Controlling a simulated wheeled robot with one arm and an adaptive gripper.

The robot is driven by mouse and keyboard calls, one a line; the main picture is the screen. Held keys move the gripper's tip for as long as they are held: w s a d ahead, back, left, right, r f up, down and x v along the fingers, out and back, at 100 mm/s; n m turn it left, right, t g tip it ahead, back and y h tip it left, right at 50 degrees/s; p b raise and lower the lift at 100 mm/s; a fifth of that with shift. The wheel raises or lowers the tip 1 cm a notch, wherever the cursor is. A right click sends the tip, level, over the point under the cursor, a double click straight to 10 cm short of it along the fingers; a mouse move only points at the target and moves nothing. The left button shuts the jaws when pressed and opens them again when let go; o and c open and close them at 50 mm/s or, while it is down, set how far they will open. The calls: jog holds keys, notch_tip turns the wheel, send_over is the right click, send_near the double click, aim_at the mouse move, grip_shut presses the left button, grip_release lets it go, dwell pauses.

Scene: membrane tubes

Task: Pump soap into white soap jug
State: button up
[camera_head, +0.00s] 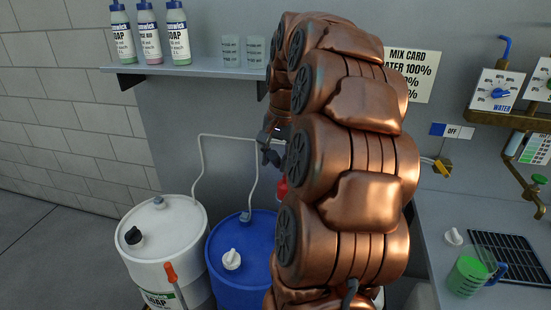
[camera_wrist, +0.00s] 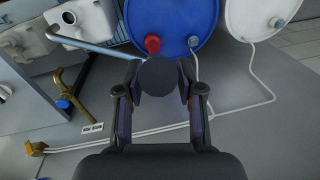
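In the wrist view, my gripper (camera_wrist: 160,68) has its two fingers apart, on either side of a dark round knob (camera_wrist: 159,76). I cannot tell whether they press on it. The knob looks like the top of a pump. A grey-blue spout (camera_wrist: 88,43) runs from beside it toward a white jug (camera_wrist: 97,30) with an open mouth at upper left. In the head view, my gripper (camera_head: 271,147) points down above the drums, partly hidden by my copper arm. The white jug is hidden there.
A white soap drum (camera_head: 165,240) and a blue drum (camera_head: 225,280) stand at lower left, with white hoses. A shelf (camera_head: 195,67) holds bottles and beakers. At right, a counter (camera_head: 440,225) carries a green-filled jug (camera_head: 466,277) below brass piping (camera_head: 500,118).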

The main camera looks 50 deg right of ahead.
grip_shut()
